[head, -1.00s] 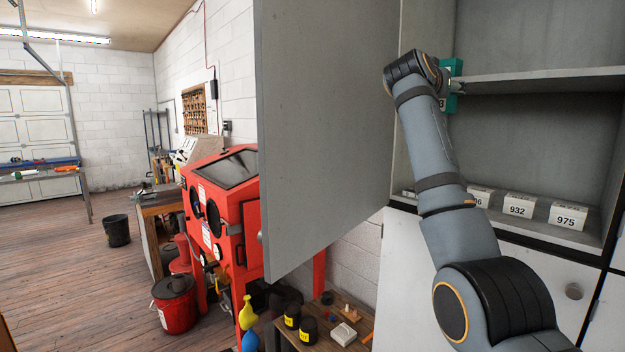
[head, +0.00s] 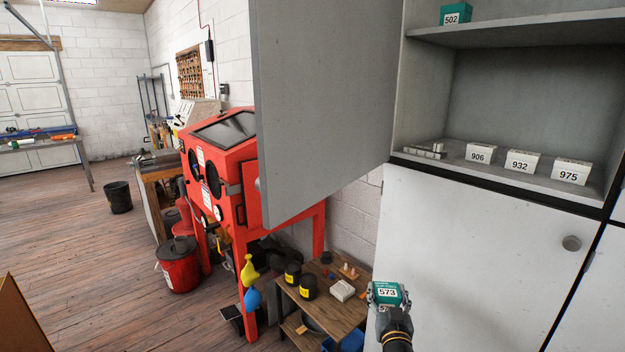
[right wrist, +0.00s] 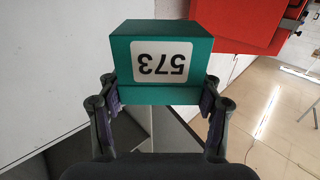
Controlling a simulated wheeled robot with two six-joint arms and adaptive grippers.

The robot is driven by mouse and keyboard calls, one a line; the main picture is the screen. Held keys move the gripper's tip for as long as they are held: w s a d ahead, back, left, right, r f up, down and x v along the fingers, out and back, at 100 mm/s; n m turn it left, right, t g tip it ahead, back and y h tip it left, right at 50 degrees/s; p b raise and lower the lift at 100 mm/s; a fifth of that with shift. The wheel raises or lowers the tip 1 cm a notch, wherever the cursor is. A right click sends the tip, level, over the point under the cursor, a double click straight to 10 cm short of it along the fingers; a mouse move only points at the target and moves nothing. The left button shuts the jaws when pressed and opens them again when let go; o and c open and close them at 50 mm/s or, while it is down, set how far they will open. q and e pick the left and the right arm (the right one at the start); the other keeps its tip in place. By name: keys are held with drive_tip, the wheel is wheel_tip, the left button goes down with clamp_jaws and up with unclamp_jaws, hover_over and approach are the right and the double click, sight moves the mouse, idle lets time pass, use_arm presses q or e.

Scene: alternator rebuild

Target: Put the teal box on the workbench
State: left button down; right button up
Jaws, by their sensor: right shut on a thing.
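A teal box (head: 389,293) with a white label reading 573 is in my right gripper (head: 390,308), low in front of the closed lower cabinet door. In the right wrist view the same teal box (right wrist: 160,62) sits between the two fingers of the right gripper (right wrist: 160,100), its label upside down. A second teal box (head: 452,15), labelled 502, stands on the upper cabinet shelf. A wooden-topped bench (head: 158,174) stands behind the red blast cabinet; I cannot tell whether it is the workbench. My left gripper is not in view.
The open grey cabinet door (head: 320,110) juts out on the left of the shelves. White boxes (head: 522,162) stand on the lower shelf. A low wooden table (head: 325,312) with jars and small parts is beside my right gripper. The red blast cabinet (head: 235,185) and red bucket (head: 179,264) stand further left.

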drive_tip(key=s+f+y, duration=0.1)
drive_tip(key=s+f, duration=0.3)
drive_tip(key=s, duration=0.4)
drive_tip(key=s+a+f+n+b, duration=0.1)
drive_tip(key=s+f, duration=0.3)
drive_tip(key=s, duration=0.5)
drive_tip(key=shift+a+f+y, duration=0.15)
drive_tip(key=shift+f+y, duration=0.25)
drive_tip(key=shift+s, duration=0.1)
